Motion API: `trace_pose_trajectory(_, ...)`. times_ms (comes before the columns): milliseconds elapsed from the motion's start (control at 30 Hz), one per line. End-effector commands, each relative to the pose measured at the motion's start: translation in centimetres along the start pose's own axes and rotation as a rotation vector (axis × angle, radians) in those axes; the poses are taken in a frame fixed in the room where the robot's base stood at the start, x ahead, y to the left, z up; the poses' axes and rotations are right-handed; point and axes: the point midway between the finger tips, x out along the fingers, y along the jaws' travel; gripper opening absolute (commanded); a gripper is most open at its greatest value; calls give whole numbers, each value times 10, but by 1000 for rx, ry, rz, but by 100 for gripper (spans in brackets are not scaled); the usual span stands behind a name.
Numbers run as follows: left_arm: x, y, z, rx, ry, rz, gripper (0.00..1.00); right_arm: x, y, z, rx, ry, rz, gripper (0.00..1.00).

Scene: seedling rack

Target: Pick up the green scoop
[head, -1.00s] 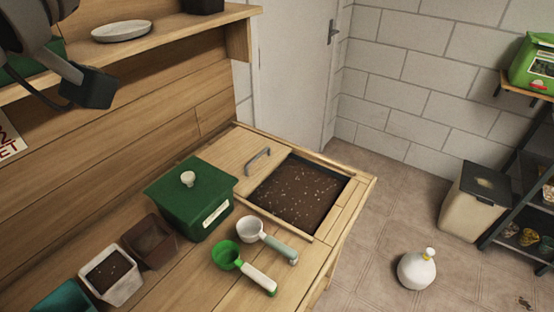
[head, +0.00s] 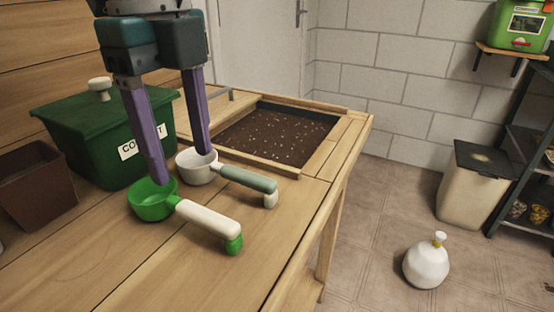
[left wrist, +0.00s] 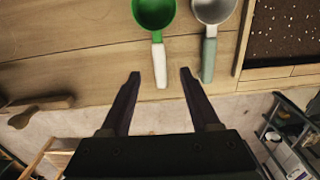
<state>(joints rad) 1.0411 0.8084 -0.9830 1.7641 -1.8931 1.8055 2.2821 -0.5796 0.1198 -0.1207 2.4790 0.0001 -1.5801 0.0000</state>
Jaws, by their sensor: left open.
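The green scoop (head: 152,203) lies on the wooden bench, with its white handle (head: 208,221) pointing toward the bench's front edge. In the left wrist view the green scoop (left wrist: 154,14) is at the top middle, its white handle reaching down between the fingers. My left gripper (head: 182,168) is open and empty above the scoops. In the left wrist view its fingertips (left wrist: 160,74) stand on either side of the handle, the right one near the white scoop's handle. How high they are above the bench is hard to tell. My right gripper is in neither view.
A white scoop with a grey-green handle (head: 248,179) lies close beside the green one. A green compost box (head: 75,125) and a brown pot (head: 35,190) stand to the left. A soil bin (head: 270,137) is sunk in the bench behind. The front bench is clear.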

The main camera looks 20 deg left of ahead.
Motion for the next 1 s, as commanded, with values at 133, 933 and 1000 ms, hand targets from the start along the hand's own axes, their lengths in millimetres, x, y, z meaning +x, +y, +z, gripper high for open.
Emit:
trace_pose_trajectory(133, 23, 2, 3, -8, -11, 8, 62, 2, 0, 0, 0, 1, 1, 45)
trace_pose_trajectory(933, 95, 1, 1, -2, -5, 3, 62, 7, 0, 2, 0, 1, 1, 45)
trace_pose_trajectory(1000, 95, 1, 1, -2, -5, 3, 58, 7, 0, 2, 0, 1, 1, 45)
